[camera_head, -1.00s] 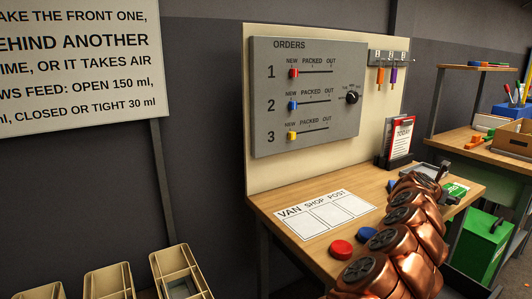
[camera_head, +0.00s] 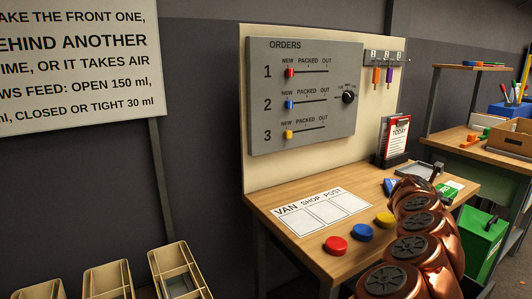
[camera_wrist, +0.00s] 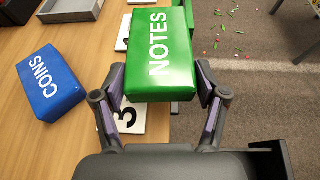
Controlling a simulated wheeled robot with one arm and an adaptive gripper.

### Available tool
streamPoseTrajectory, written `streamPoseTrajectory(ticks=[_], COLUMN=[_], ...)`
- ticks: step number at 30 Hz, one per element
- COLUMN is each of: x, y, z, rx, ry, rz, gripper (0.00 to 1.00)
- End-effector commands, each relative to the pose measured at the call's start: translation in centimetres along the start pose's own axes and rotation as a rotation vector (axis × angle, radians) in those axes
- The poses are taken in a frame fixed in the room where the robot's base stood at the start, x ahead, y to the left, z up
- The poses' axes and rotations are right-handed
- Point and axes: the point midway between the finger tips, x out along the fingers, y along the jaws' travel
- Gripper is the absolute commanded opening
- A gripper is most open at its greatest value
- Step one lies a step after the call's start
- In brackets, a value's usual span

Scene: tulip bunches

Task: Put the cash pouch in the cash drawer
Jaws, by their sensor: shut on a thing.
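In the wrist view, my gripper (camera_wrist: 158,82) is shut on a green pouch lettered NOTES (camera_wrist: 160,50), with one finger on each side. The pouch hides part of a white card numbered 3 (camera_wrist: 130,117) below it. A blue pouch lettered COINS (camera_wrist: 50,84) lies on the wooden table to the left, apart from my gripper. In the head view, the green pouch (camera_head: 449,189) shows partly at the table's right end, past my copper arm, which hides my fingers. The blue pouch (camera_head: 390,186) is partly hidden by my arm. I cannot make out a cash drawer for certain.
A grey tray (camera_head: 425,169) stands at the back of the table (camera_head: 285,232); it also shows in the wrist view (camera_wrist: 72,10). Red (camera_head: 336,246), blue (camera_head: 361,232) and yellow (camera_head: 384,219) discs lie near the front edge. A green bin (camera_head: 484,243) stands right of the table.

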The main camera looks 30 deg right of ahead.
Motion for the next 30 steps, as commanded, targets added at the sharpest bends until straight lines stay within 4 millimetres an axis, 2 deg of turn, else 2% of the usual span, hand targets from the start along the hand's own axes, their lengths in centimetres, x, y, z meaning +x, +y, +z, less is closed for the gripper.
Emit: streamPoseTrajectory(ticks=[14,23,30], x=[-4.2,-8.4,-12.6], y=[2.2,4.3,6.5], z=[-1.6,-3.2,-5.1], rx=[-0.045,-0.087,-0.135], ry=[-0.002,-0.005,-0.004], rz=[0.113,0.219,0.328], gripper=[0.30,0.30,0.30])
